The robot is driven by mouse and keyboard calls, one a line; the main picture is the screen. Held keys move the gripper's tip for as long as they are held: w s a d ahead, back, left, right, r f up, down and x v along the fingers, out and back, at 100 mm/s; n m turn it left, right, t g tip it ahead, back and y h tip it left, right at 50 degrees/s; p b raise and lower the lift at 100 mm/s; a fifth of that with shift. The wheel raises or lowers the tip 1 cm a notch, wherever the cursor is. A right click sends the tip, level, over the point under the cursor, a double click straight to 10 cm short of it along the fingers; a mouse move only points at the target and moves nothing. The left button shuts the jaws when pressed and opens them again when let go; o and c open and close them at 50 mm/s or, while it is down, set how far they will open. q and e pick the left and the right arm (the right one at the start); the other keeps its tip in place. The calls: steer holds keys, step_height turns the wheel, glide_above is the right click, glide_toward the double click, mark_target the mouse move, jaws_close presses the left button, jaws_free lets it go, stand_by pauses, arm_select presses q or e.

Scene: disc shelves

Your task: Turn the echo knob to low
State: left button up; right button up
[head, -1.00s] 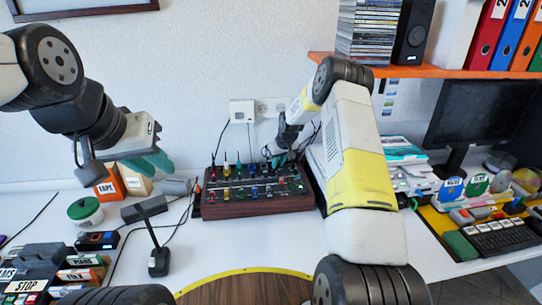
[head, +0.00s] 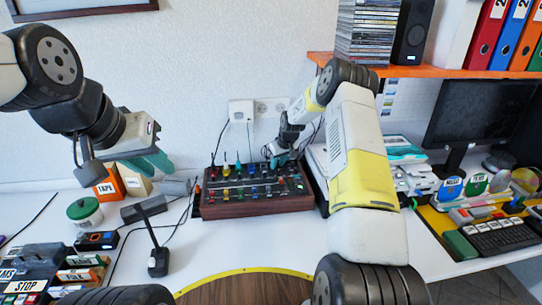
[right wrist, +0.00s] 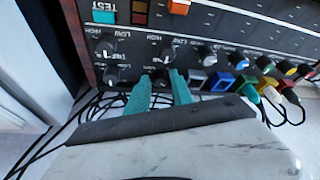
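The dark mixer box with wooden sides (head: 255,203) stands on the white desk against the wall. Its panel (right wrist: 215,25) fills the top of the right wrist view, with small black knobs marked LOW and HIGH. I cannot read which one is the echo knob. My right gripper (head: 283,162) is at the panel's back edge. In the right wrist view its teal fingers (right wrist: 161,85) are apart, with a black knob (right wrist: 158,75) at the gap between their tips. Whether they touch it I cannot tell. My left gripper (head: 153,163) hangs over the desk, away from the mixer.
Colored plugs (right wrist: 250,92) and cables line the panel's back edge near my right gripper. A dark desk stand (head: 157,262), a green-lidded jar (head: 85,212) and a TAPE box (head: 108,190) are to the left. An orange shelf (head: 440,72) overhangs at the right.

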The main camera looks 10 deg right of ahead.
steer(key=v, duration=0.7)
steer(key=shift+s+r, duration=0.15)
steer(key=shift+r, duration=0.2)
